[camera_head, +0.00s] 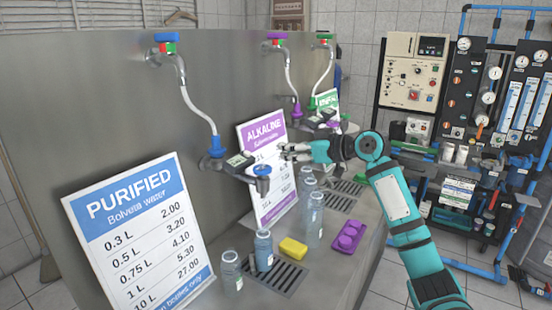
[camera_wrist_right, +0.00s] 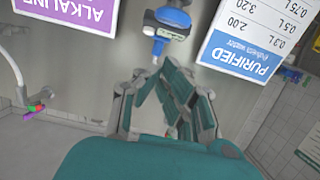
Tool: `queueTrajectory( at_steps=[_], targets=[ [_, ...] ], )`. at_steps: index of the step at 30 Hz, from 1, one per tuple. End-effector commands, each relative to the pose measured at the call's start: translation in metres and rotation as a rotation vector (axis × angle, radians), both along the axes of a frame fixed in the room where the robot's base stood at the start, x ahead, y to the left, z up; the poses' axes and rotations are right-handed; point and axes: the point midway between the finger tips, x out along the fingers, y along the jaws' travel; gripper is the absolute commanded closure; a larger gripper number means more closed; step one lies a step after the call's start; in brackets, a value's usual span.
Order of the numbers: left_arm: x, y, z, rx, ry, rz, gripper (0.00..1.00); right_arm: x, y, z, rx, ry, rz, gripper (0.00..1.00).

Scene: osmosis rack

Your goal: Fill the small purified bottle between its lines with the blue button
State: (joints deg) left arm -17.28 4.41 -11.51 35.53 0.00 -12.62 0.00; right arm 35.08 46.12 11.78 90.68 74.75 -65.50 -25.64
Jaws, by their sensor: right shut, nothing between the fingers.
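The purified dispenser (camera_head: 240,160) juts from the steel wall, with a blue fitting on its hose and a blue piece (camera_head: 262,170) at its outer end. It also shows in the right wrist view (camera_wrist_right: 171,20). A bottle with a blue tint (camera_head: 264,252) stands upright by the drain grate below it. Fill lines and water levels are too small to read. My right gripper (camera_head: 285,152) is shut and empty, a little above and right of the dispenser's outer end; its fingertips (camera_wrist_right: 160,68) point towards it. My left gripper is not in view.
The PURIFIED sign (camera_head: 140,230) leans at the left. A yellow sponge (camera_head: 293,248), a purple tray (camera_head: 348,236) and other bottles (camera_head: 313,220) stand on the counter. The ALKALINE sign (camera_head: 268,165) is behind the gripper. A gauge rack (camera_head: 490,120) stands at the right.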

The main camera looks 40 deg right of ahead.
Motion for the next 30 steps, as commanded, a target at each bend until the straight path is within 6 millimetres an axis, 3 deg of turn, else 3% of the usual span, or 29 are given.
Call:
queueTrajectory(
  at_steps=[3,8,30],
  targets=[
    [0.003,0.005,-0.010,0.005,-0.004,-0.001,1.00,-0.016,-0.007,0.002,-0.002,0.000,-0.002,1.00],
    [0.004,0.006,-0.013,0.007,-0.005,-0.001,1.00,-0.025,-0.011,0.007,0.000,0.000,-0.001,1.00],
    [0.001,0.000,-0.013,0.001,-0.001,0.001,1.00,-0.026,-0.011,0.008,0.000,-0.001,0.000,1.00]
  ],
)
